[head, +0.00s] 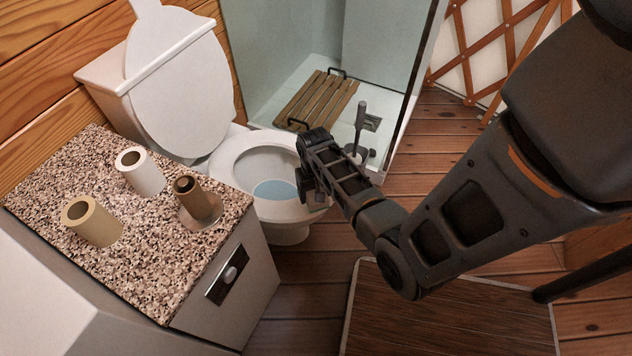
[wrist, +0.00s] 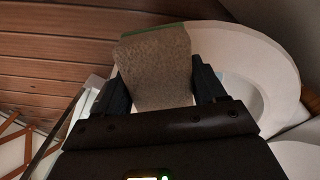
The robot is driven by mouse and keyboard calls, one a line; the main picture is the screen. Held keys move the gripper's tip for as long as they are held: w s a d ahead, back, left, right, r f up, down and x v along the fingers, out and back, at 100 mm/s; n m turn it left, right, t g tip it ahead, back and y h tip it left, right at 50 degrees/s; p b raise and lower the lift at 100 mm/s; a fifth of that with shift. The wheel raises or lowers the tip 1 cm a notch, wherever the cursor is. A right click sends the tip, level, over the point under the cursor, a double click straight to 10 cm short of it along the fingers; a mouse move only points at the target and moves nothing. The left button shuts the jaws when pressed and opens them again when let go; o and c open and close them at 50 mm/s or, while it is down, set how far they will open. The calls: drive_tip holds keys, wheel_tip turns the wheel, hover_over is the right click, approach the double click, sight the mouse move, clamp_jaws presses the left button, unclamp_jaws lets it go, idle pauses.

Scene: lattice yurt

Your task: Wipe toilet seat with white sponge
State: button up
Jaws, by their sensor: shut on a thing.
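The toilet (head: 226,165) stands with its lid (head: 185,92) raised and its seat ring (head: 233,149) showing around blue water. My gripper (head: 310,190) is over the right side of the seat ring. The seat ring also shows in the wrist view (wrist: 283,72), to the right of the sponge. The sponge is mostly hidden by my gripper in the head view. I cannot tell whether it touches the seat.
A granite-topped cabinet (head: 135,245) at left holds a white roll (head: 147,180), a tan roll (head: 103,230) and a brown holder (head: 203,213). A toilet brush (head: 358,132) and slatted wooden mat (head: 317,100) are behind.

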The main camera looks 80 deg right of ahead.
drive_tip(key=shift+r+p, duration=1.05)
drive_tip(key=shift+r, duration=0.45)
drive_tip(key=shift+s, duration=0.15)
